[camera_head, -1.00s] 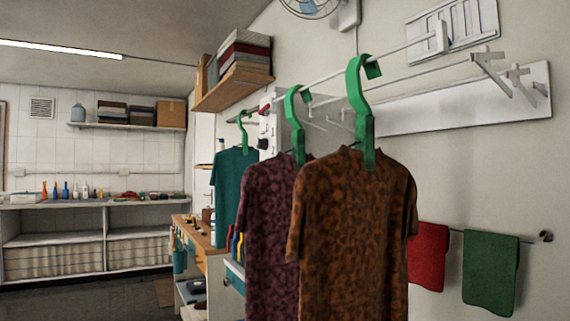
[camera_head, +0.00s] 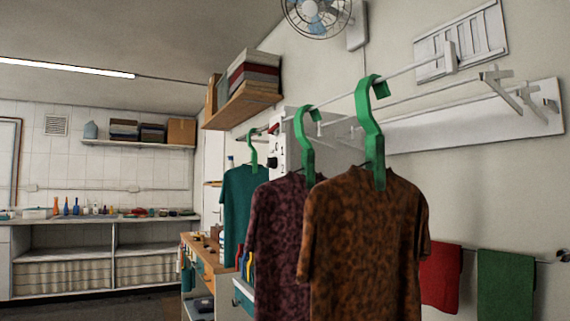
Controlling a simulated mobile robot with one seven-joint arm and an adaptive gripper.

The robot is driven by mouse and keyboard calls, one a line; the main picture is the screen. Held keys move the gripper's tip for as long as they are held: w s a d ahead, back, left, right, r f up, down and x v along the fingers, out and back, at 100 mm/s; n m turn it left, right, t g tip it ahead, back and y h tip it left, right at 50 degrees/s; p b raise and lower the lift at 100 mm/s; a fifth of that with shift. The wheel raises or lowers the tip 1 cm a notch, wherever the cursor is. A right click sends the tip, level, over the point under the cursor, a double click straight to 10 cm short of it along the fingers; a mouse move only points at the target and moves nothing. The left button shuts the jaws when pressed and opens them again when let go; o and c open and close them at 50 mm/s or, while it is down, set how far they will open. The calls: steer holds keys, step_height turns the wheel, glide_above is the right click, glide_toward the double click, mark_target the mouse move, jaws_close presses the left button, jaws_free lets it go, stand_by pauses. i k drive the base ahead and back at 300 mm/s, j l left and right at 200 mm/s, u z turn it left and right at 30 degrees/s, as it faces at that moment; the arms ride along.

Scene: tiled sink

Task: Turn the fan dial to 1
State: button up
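The fan (camera_head: 318,14) is on the wall at the top of the view, cut off by the upper edge. A white panel (camera_head: 282,142) with small dark numerals stands behind the hanging shirts. A dark knob (camera_head: 272,162) shows on it; I cannot read its setting. The maroon shirt and its green hanger hide part of the panel. My gripper is not in view.
A maroon shirt (camera_head: 277,240), a brown shirt (camera_head: 362,240) and a teal shirt (camera_head: 240,205) hang from green hangers on a wall rack (camera_head: 408,70). A workbench (camera_head: 207,262) stands behind them. A shelf with boxes (camera_head: 243,103) is above. Open floor shows at the lower left.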

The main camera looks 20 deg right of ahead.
mark_target(272, 162)
steer(key=i+j, duration=0.15)
steer(key=i, duration=0.2)
steer(key=i+j, duration=0.2)
steer(key=i, duration=0.15)
steer(key=i+j, duration=0.15)
steer(key=i, duration=0.25)
steer(key=i+j+z, duration=0.3)
steer(key=i, duration=0.15)
steer(key=i+j+z, duration=0.25)
steer(key=i+j, duration=0.15)
